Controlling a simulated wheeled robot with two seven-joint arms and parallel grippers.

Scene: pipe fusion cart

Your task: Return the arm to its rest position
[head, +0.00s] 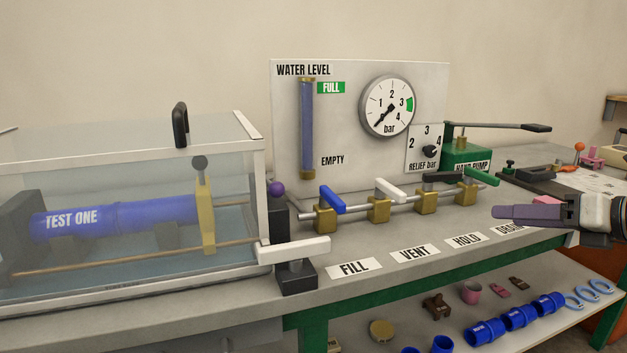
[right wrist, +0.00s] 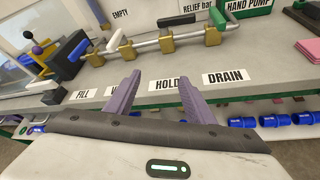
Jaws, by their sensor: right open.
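My right gripper (head: 500,211) comes in from the right edge in the head view, above the front of the bench near the DRAIN label (head: 513,229), which it partly covers. In the right wrist view its two purple fingers (right wrist: 160,84) are spread apart with nothing between them. They point towards the HOLD label (right wrist: 168,84) and the valve row, apart from the valves. My left gripper is not in view.
The valve row has blue (head: 332,200), white (head: 391,189), black (head: 444,177) and green (head: 473,173) levers. A clear tank (head: 130,150) holds a blue pipe (head: 120,217). A green hand pump (head: 466,157) stands behind. Several blue fittings (head: 519,317) lie on the lower shelf.

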